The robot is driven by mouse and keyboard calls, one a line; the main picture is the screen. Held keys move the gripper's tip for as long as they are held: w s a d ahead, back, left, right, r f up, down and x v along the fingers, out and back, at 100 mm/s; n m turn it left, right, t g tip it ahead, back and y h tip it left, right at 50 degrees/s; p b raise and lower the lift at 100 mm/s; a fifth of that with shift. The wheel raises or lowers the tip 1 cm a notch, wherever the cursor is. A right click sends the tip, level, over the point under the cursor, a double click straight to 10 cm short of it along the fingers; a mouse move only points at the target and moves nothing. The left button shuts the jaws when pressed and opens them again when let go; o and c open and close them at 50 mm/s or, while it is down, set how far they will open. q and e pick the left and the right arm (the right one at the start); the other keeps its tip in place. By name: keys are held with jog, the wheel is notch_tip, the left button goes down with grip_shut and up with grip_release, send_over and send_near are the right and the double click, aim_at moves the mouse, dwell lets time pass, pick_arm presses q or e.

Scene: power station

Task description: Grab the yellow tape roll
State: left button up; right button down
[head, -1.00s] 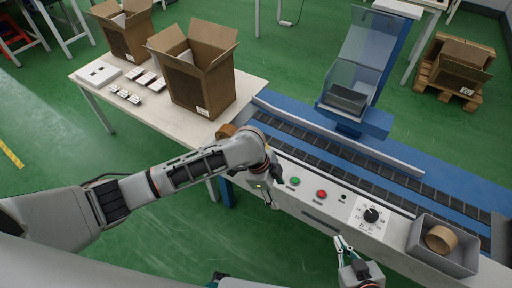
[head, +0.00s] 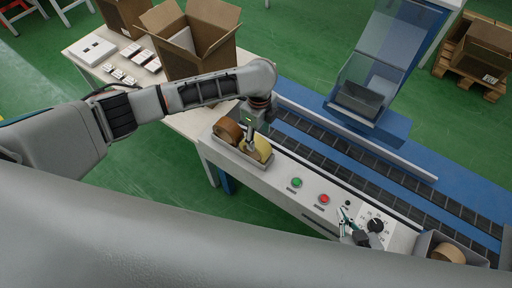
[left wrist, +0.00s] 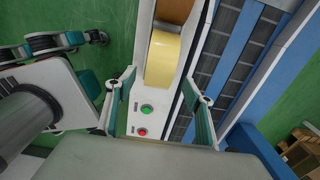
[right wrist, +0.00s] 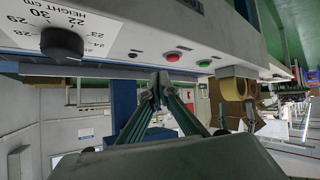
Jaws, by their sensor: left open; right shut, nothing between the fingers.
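The yellow tape roll (head: 256,149) stands on edge in a small tray (head: 237,157) at the table's corner, beside a brown tape roll (head: 228,131). My left gripper (head: 252,140) is at the yellow roll, coming from above, and covers part of it. In the left wrist view the yellow roll (left wrist: 162,62) shows ahead, between the open fingers (left wrist: 164,100) and a little beyond their tips. My right gripper (head: 350,226) is shut and empty near the height dial. In the right wrist view its fingertips (right wrist: 158,84) meet beside the panel edge.
A control panel with a green button (head: 296,182), a red button (head: 324,199) and a dial (head: 376,225) runs along the conveyor (head: 340,160). An open cardboard box (head: 200,62) stands behind my left arm. Another tray (head: 428,243) holds a brown tape roll (head: 447,254).

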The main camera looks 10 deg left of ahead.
aim_at(256, 140)
pick_arm(q)
jog(key=f, duration=0.2)
jog(key=a+f+b, duration=0.1)
jog(key=f, duration=0.2)
jog(key=shift+w, duration=0.15)
jog(key=shift+r, duration=0.15)
jog(key=c, duration=1.4)
